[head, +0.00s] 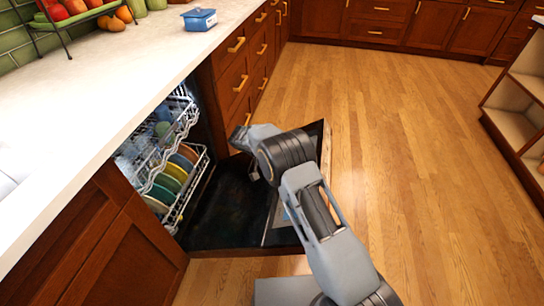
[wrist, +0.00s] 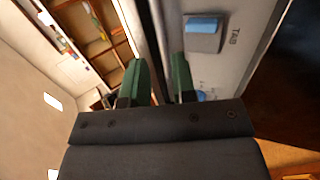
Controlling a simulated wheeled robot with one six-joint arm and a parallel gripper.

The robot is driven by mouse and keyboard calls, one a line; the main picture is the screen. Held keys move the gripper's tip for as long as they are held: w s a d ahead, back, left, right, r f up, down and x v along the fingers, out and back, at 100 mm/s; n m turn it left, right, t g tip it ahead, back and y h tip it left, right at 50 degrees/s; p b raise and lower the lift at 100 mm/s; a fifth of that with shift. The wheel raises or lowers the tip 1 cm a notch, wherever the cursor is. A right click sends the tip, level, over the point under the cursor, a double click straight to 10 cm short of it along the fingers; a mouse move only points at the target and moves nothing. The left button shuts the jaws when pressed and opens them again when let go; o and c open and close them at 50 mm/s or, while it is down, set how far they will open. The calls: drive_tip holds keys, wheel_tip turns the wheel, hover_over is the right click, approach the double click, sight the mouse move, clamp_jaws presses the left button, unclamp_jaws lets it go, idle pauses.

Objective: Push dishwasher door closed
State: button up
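The dishwasher door (head: 232,222) is lowered open in front of the dishwasher, its dark inner face showing. My arm crosses over it and hides part of its right side. My gripper (head: 242,138) is above the door's far side in the head view, near the drawer fronts. In the wrist view, my gripper (wrist: 159,80) shows two green fingers spread apart with nothing held. The door's pale inner panel (wrist: 222,65), with a blue-topped dispenser (wrist: 203,30), lies beside and behind the right finger. I cannot tell whether a finger touches the door.
The lower dish rack (head: 200,180) holds several colored plates, and the upper rack (head: 165,135) sits above it. A white counter (head: 95,85) with a blue box (head: 199,20) runs along the left. A shelf unit (head: 515,100) stands at right. The wooden floor (head: 420,180) is clear.

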drive_tip(key=shift+v, duration=2.75)
